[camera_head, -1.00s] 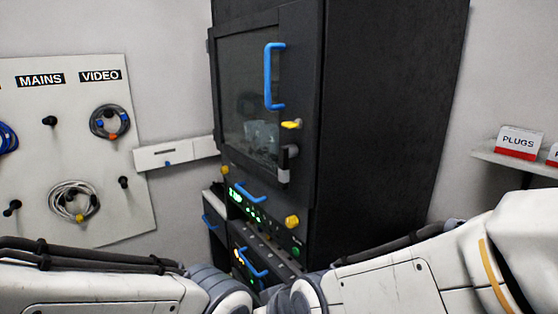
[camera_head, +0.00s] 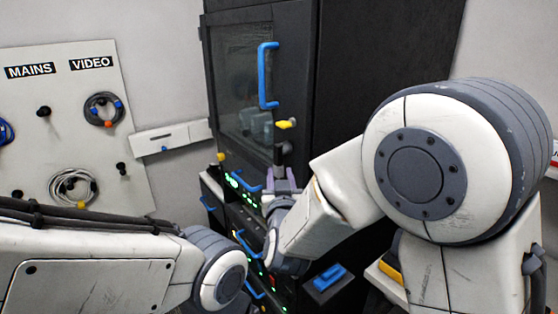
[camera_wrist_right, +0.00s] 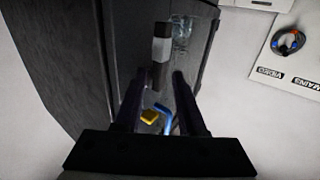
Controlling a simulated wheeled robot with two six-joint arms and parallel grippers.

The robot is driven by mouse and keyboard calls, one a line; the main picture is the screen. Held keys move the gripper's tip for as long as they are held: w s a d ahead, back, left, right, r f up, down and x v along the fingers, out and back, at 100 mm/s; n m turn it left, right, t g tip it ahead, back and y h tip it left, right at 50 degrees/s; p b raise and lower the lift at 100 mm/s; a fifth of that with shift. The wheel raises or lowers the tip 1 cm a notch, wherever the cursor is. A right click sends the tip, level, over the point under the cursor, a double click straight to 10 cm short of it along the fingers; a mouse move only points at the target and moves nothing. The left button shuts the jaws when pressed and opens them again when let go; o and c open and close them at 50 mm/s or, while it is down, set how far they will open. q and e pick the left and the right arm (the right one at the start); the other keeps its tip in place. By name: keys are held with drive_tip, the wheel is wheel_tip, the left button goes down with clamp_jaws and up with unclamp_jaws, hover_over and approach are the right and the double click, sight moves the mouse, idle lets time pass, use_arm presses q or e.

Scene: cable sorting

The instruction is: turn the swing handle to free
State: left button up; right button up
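The swing handle (camera_head: 285,150) is a dark lever on the front edge of the black cabinet's glazed door (camera_head: 240,85). In the right wrist view the swing handle (camera_wrist_right: 161,48) shows a pale grey block with a dark shaft, hanging between or just beyond my fingertips; contact cannot be told. My right gripper (camera_head: 281,178) is just below the handle in the head view, partly hidden by its own wrist. Its two fingers are apart in the right wrist view (camera_wrist_right: 159,78). My left forearm shows at lower left, but its gripper is out of view.
A yellow latch (camera_head: 286,124) and a blue door pull (camera_head: 263,75) sit above the handle. Blue-handled equipment drawers with lit panels (camera_head: 245,187) lie below.

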sight(279, 165)
drive_tip(key=w+p, duration=0.1)
drive_tip(key=w, duration=0.4)
drive_tip(key=shift+w+a+p, duration=0.1)
drive_tip(key=shift+w+p, duration=0.05)
drive_tip(key=shift+p, duration=0.15)
clamp_jaws()
idle(1.1)
